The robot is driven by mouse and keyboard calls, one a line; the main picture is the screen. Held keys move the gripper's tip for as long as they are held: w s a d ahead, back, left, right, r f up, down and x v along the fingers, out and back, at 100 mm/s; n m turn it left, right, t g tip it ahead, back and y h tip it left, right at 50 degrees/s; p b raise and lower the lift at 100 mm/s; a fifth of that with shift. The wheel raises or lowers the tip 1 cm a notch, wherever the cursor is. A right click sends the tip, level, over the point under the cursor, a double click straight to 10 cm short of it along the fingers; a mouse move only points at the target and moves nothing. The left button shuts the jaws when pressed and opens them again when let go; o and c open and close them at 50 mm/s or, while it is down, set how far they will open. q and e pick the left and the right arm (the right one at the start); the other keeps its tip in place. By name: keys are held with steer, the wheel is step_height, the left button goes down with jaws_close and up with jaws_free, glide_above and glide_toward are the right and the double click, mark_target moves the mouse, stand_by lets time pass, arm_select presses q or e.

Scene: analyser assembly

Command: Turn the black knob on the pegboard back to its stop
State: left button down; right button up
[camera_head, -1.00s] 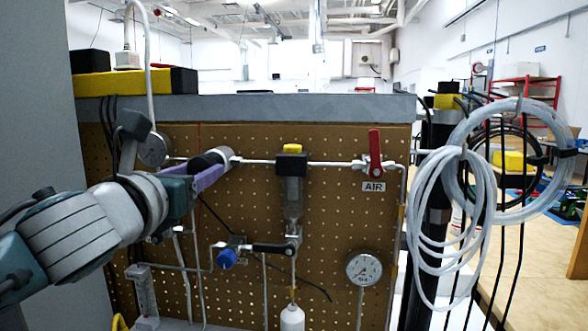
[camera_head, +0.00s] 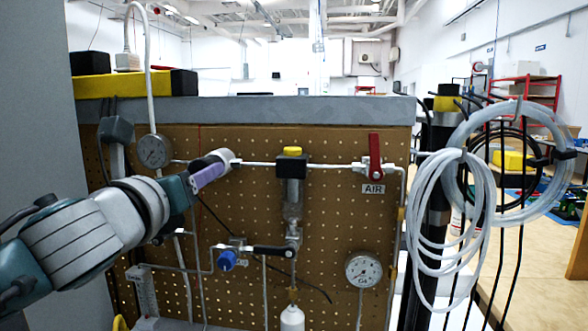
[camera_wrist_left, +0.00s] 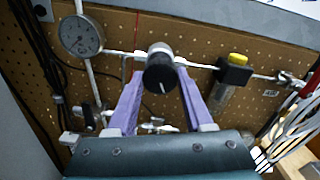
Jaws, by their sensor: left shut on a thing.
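The black knob (camera_wrist_left: 159,76) sits on the pegboard (camera_head: 345,215) at the left end of a horizontal pipe. In the left wrist view its round face has a short white mark pointing down and slightly right. My left gripper (camera_head: 217,165) has its two lilac fingers shut on the knob from either side. In the head view the fingers hide most of the knob; its light grey mount shows at their tips. My right gripper is not in view.
A gauge (camera_head: 154,151) is just left of my left gripper. A yellow-topped filter (camera_head: 291,165), a red AIR valve handle (camera_head: 375,158) and a blue knob (camera_head: 227,260) are nearby. Coiled clear tubes (camera_head: 440,215) hang at the right.

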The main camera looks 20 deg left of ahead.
arm_select(q)
steer(key=shift+n+p, duration=2.9)
steer(key=shift+n, duration=12.4)
steer(key=shift+c, duration=1.5)
jaws_free()
